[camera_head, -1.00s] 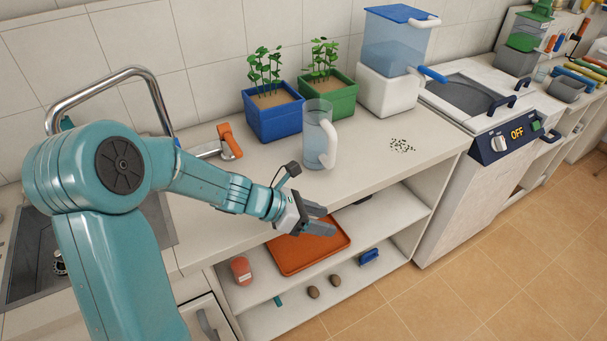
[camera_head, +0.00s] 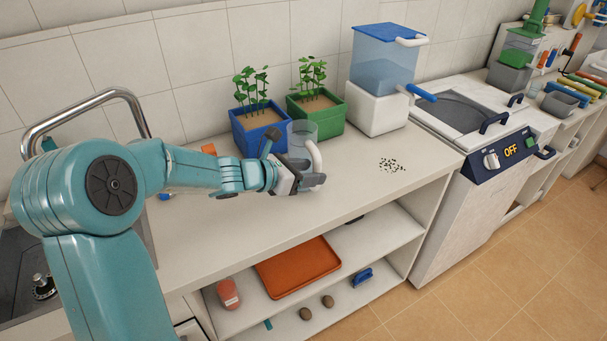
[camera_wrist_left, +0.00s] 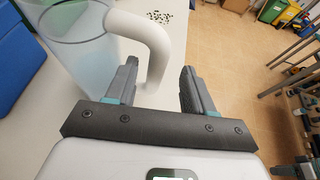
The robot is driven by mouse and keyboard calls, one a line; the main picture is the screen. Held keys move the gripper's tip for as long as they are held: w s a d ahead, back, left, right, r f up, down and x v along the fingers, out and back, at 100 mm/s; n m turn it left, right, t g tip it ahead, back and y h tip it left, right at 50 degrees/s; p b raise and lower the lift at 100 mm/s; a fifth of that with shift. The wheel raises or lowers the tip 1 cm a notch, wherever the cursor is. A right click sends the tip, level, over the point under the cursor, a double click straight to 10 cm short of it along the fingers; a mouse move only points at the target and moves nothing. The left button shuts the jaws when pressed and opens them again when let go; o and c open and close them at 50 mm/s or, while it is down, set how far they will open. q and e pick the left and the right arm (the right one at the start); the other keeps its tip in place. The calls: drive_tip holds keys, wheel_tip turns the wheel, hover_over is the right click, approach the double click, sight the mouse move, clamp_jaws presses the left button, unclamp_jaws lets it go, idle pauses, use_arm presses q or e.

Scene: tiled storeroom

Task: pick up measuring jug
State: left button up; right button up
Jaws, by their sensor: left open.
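The measuring jug (camera_head: 301,136), clear and bluish with a white handle (camera_head: 316,157), stands upright on the counter in front of the planters. My left gripper (camera_head: 313,181) is open at the handle side of the jug and hides its lower part in the head view. In the left wrist view the jug (camera_wrist_left: 78,55) fills the upper left. Its handle (camera_wrist_left: 156,45) comes down between the two open fingers (camera_wrist_left: 159,72), closer to the left finger. I cannot tell whether a finger touches it.
A blue planter (camera_head: 257,128) and a green planter (camera_head: 318,112) stand behind the jug. A water dispenser (camera_head: 378,105) and a fryer-like unit marked OFF (camera_head: 495,155) are to the right. Dark specks (camera_head: 391,165) lie on the counter. An orange tray (camera_head: 298,267) lies on the shelf below.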

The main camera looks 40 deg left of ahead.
use_arm(q)
drive_tip(key=x, duration=0.5)
drive_tip(key=shift+w+a+r+p, duration=0.15)
drive_tip(key=shift+p, duration=0.15)
drive_tip(key=shift+c, duration=0.3)
clamp_jaws()
drive_tip(key=shift+r, duration=0.1)
